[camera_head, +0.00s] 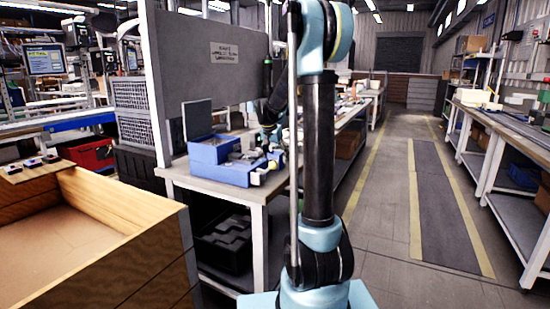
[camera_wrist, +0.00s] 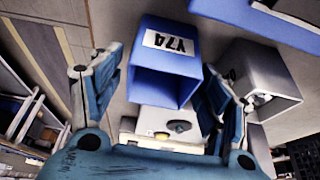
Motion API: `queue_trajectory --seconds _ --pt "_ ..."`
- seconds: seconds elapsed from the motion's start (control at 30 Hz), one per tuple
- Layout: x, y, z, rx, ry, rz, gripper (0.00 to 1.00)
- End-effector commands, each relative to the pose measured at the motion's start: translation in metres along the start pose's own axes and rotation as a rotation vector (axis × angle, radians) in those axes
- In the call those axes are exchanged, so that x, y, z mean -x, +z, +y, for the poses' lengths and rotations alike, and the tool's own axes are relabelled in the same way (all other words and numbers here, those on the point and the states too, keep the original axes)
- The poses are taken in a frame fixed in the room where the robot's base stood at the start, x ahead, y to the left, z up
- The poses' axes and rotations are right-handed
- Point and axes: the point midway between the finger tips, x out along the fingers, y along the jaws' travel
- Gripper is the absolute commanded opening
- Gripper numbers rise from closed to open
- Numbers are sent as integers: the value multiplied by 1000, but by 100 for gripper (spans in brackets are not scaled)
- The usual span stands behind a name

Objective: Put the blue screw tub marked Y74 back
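The blue tub marked Y74 (camera_wrist: 185,68) shows in the wrist view, its white label upside down in the picture and its open mouth facing the camera. My gripper (camera_wrist: 162,66) has its two fingers spread, one on each side of the tub in the picture. I see no clear contact between fingers and tub. A grey tub (camera_wrist: 238,68) is just right of the blue one. In the head view my arm covers part of the bench, and I cannot pick out the Y74 tub for certain.
A wooden crate (camera_head: 125,240) stands at lower left. The aisle (camera_head: 440,200) on the right is clear.

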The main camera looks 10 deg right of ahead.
Motion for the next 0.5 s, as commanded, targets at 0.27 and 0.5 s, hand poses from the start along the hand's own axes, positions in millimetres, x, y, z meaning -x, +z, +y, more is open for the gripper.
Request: queue_trajectory --seconds 0.27,0.5 --pt "1 0 0 0 0 0 72" --pt "22 0 0 1 0 0 72"
